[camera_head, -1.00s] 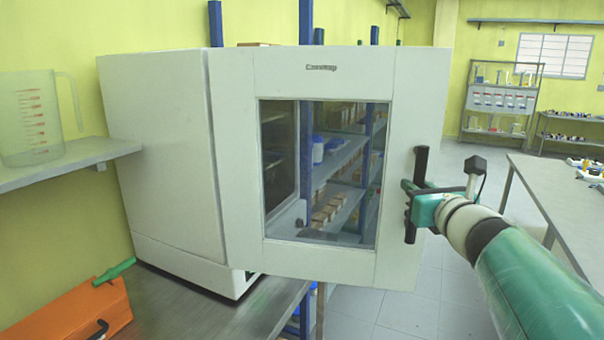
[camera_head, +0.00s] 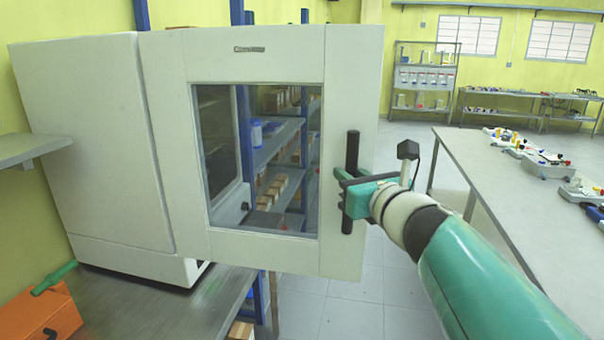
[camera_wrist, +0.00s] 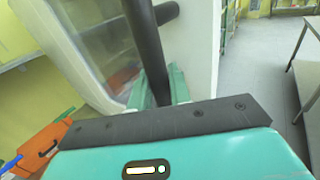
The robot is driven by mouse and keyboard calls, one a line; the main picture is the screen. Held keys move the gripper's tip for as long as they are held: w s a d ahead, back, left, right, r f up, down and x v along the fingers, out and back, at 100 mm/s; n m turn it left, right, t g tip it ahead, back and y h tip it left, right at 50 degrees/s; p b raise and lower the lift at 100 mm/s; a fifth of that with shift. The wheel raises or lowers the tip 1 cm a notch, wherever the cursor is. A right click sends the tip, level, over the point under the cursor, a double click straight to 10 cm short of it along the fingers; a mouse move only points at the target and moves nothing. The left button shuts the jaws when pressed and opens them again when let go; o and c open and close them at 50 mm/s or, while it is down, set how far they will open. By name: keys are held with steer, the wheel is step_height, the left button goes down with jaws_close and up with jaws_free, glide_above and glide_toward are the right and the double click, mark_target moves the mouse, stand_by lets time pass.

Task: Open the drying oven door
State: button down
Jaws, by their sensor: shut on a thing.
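The drying oven (camera_head: 90,130) is a white box standing on a metal bench at the left. Its door (camera_head: 350,90), white with a glass window, stands open, swung out from the body toward the right. The black upright bar handle (camera_head: 351,150) is near the door's right edge. My gripper (camera_head: 350,190) is shut on this handle. In the wrist view the dark handle (camera_wrist: 143,40) runs down between my green fingers (camera_wrist: 158,88). The fingertips are partly hidden by the handle and the gripper body.
A long grey table (camera_head: 490,165) with several small items stands at the right. An orange box (camera_head: 40,315) lies on the metal bench (camera_head: 120,310) at lower left. A grey shelf (camera_head: 35,148) juts from the left wall. Floor (camera_head: 350,305) is clear between door and table.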

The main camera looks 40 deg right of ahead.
steer(key=shift+a, duration=0.1)
steer(key=c, duration=1.3)
jaws_free()
steer(key=shift+w, duration=0.1)
steer(key=v, duration=1.4)
